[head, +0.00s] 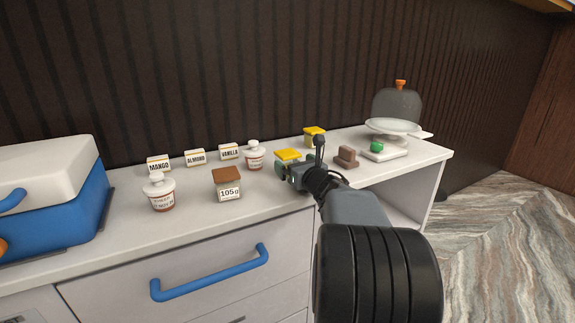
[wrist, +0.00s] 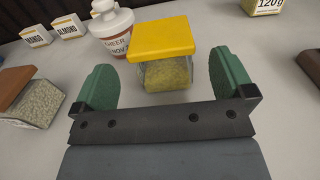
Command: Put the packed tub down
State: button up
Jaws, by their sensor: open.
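A clear square tub with a yellow lid (wrist: 163,40) and pale yellow-green contents stands upright on the white counter, as seen in the wrist view. Its yellow lid also shows in the head view (head: 287,155), partly behind my gripper. My gripper (wrist: 164,82) is open, with one green finger pad on each side of the tub's near part. A gap shows between each pad and the tub. In the head view my gripper (head: 293,175) is low over the counter. A second yellow-lidded tub (head: 314,137) stands behind; its label reads 120 in the wrist view (wrist: 264,5).
A brown-lidded tub marked 105g (head: 228,184) stands to the left, with white jars (head: 160,192) (head: 255,155) and flavour cards (head: 195,157). Brown blocks (head: 346,158), a small scale-like plate (head: 383,151) and a glass-domed stand (head: 393,128) are right. A blue cooler (head: 75,205) is far left.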

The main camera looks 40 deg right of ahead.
jog(key=shift+w+d+f, duration=0.1)
jog(key=shift+w+d, duration=0.05)
jog(key=shift+w, duration=0.8)
jog(key=shift+w+d+f, duration=0.1)
jog(key=shift+w+d, duration=0.1)
jog(key=shift+w, duration=0.8)
jog(key=shift+w+d+f, duration=0.1)
jog(key=shift+w+d, duration=0.05)
jog(key=shift+w, duration=0.8)
jog(key=shift+r, duration=0.1)
jog(key=shift+c, duration=0.2)
jog(key=c, duration=1.1)
jog(key=shift+o, duration=0.2)
jog(key=shift+r, duration=0.15)
